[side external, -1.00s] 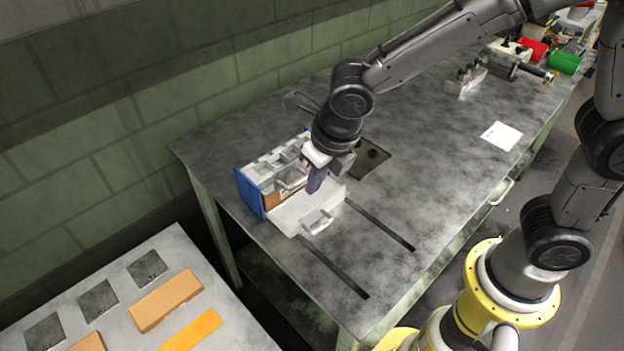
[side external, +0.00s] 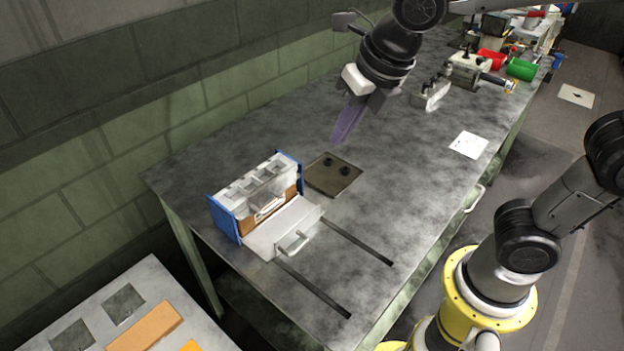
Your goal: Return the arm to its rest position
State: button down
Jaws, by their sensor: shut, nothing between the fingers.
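My gripper (side external: 347,124) is at the upper middle of the side external view. Its purple fingers are shut, point down and hold nothing. It hangs in the air above the grey workbench (side external: 390,190), clear of everything on it. The bolt former (side external: 258,195), a white block with blue end plates and a brown strip, stands on the bench below and to the left. Its white front part with a handle (side external: 292,242) lies before it.
Two dark rails (side external: 360,240) run across the bench. A white paper (side external: 468,145), a small grey block (side external: 432,94), red and green bins (side external: 521,69) are farther right. A light table (side external: 170,300) stands at lower left.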

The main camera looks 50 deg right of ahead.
jog(key=s+d+f+m, duration=0.1)
jog(key=s+d+m, duration=0.3)
jog(key=m, duration=1.2)
jog(key=s+d+f+m+t, duration=0.1)
jog(key=s+d+m, duration=0.3)
jog(key=s+m, duration=0.5)
jog(key=shift+d+f+m, duration=0.4)
jog(key=shift+f+m, duration=0.3)
jog(key=shift+m, duration=3.3)
jog(key=shift+s, duration=0.1)
